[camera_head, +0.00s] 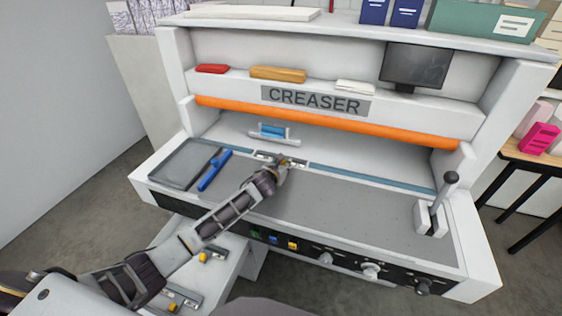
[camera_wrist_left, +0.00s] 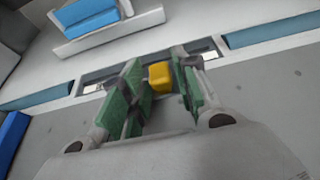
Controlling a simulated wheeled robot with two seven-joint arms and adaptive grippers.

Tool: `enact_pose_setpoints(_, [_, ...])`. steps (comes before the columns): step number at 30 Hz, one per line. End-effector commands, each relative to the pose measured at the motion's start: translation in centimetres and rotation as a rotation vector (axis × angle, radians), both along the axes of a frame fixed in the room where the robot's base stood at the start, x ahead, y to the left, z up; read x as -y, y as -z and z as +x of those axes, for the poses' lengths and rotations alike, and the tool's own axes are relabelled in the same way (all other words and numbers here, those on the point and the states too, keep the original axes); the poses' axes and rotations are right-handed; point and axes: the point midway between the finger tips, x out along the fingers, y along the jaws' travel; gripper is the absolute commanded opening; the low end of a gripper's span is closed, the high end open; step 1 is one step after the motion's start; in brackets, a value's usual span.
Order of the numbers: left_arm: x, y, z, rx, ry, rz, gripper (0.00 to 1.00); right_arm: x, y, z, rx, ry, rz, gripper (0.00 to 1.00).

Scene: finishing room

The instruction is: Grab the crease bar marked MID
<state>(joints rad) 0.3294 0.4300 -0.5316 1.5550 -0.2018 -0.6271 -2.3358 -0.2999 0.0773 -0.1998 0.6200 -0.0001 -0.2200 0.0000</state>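A long narrow fitting with bright metal ends (camera_head: 295,162) lies in the bed of the creaser, and a yellow block (camera_wrist_left: 160,77) stands up from its middle. I cannot read a MID mark on it. My left gripper (camera_wrist_left: 163,80) is down at this fitting, its green pads on either side of the yellow block. The pads are close to the block; I cannot tell whether they press on it. In the head view the left gripper (camera_head: 281,168) hides part of the fitting. Bars with yellow blocks (camera_head: 205,256) lie on the lower shelf at left. My right gripper is not in view.
The creaser's orange bar (camera_head: 320,121) runs above the bed. A blue-topped holder (camera_head: 272,131) stands behind the gripper. A lever (camera_head: 443,195) stands at right. The grey bed right of the gripper is clear.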

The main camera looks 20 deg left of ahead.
Motion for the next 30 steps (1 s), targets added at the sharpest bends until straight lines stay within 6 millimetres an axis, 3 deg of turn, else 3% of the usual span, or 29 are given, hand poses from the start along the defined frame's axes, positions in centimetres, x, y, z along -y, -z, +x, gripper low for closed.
enact_pose_setpoints(2, [0.0, 0.0, 0.0, 0.0, 0.0, 0.0, 0.04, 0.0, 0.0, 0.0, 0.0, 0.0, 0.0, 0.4])
enact_pose_setpoints(11, [0.0, -0.2, 0.0, 0.002, 0.0, 0.0, 0.04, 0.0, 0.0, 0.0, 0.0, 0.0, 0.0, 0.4])
enact_pose_setpoints(17, [-0.1, -1.4, 0.1, 0.004, 0.001, 0.002, 0.04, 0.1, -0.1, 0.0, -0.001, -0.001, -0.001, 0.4])
enact_pose_setpoints(30, [-0.1, -7.5, 0.1, 0.005, 0.001, 0.002, 0.04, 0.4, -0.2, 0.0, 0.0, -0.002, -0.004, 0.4])
